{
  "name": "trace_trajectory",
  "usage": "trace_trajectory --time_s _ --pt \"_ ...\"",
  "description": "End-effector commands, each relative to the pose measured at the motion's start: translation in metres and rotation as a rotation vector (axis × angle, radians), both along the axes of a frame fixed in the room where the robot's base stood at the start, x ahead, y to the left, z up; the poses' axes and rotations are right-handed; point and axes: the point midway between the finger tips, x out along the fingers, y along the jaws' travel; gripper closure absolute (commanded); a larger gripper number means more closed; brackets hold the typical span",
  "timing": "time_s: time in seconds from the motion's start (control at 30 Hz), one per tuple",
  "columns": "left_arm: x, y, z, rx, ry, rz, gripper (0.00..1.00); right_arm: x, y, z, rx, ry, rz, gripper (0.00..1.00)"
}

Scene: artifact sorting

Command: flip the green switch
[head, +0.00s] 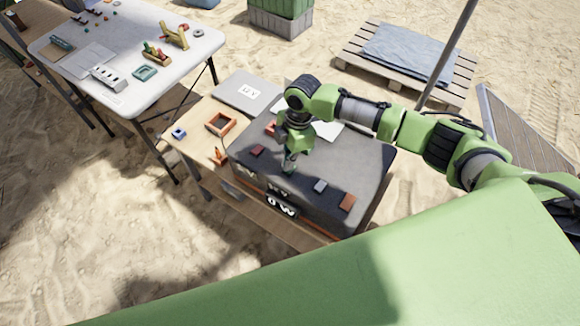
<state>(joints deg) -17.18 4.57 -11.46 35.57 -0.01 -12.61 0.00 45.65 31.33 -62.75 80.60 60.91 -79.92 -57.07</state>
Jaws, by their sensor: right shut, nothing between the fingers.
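A dark grey box (312,208) stands on a low wooden table, with small raised pieces on its top. These are a dark red one (257,151), a grey-blue one (320,186) and a brown-red one (347,202). My right gripper (289,168) points down over the box top between the dark red and grey-blue pieces. It is shut and empty; whether it touches the box I cannot tell. I cannot make out a green switch; the gripper and its wrist cover part of the top. My left gripper is out of view.
A small orange tray (221,124), a blue piece (179,133) and a grey case (240,90) lie left of the box. A white table (105,50) with several objects stands at upper left. A pallet (410,55) and a pole (448,52) are behind my right arm.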

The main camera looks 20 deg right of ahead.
Motion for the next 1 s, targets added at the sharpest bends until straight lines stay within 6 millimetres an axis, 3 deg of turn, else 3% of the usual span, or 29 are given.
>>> trace_trajectory --time_s 1.0 --pt "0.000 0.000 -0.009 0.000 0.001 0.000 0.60 0.000 0.000 -0.016 0.000 0.000 0.000 1.00"
